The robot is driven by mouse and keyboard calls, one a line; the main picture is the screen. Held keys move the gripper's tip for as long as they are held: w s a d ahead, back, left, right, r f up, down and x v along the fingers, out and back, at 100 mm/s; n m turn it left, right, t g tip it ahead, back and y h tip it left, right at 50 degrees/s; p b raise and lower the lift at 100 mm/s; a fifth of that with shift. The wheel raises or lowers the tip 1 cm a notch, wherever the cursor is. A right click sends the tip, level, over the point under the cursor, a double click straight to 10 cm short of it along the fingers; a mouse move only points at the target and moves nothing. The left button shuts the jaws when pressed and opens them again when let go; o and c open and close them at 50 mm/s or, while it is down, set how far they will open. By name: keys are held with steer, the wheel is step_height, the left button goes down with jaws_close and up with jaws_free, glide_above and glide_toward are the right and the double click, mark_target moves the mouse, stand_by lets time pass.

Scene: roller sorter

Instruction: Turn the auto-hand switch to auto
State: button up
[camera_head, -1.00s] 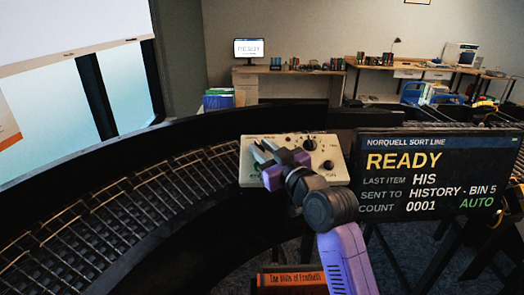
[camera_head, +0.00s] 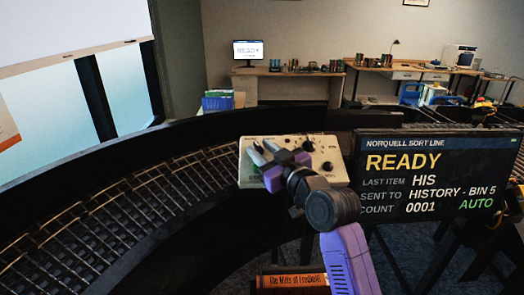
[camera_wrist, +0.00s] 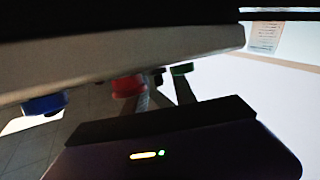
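A cream control box (camera_head: 338,177) stands beyond the curved roller line in the head view, with dark knobs on its right half, one (camera_head: 327,166) at the lower right. I cannot tell which control is the auto-hand switch; the labels are too small to read. My gripper (camera_head: 262,151) is over the left half of the box and hides part of its face. Its two fingers are apart with nothing between them.
A dark screen (camera_head: 435,175) right of the box reads READY, HISTORY - BIN 5 and a green AUTO. The roller conveyor (camera_head: 110,222) curves along the left. An orange book (camera_head: 292,281) lies low in front. Desks stand along the back wall.

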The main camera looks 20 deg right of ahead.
steer(key=s, duration=0.2)
steer(key=s+d+b, duration=0.1)
steer(key=s, duration=0.1)
steer(key=s+b, duration=0.1)
steer(key=s, duration=0.1)
steer(key=shift+s+d+f, duration=0.1)
steer(key=shift+s+d, duration=0.15)
steer(key=shift+s, duration=0.5)
steer(key=r, duration=0.1)
steer(key=d+r+m+t+h, duration=0.1)
steer(key=r, duration=0.1)
steer(key=s+d+r+t, duration=0.1)
steer(key=shift+r+m, duration=0.15)
steer(key=shift+m, duration=0.25)
steer(key=s+a+f+g+b, duration=0.1)
steer(key=s+f, duration=0.8)
steer(key=s, duration=0.6)
steer(key=s+a+f+m+g+h+b, duration=0.1)
steer(key=s+f+g, duration=0.1)
steer(key=s+f, duration=0.8)
steer(key=s+a+f+m+g+h+b, duration=0.1)
steer(key=s+f, duration=0.9)
steer(key=s, duration=1)
steer(key=shift+a+g+b, duration=0.35)
steer(key=shift+a+g, duration=0.05)
steer(key=shift+a, duration=0.15)
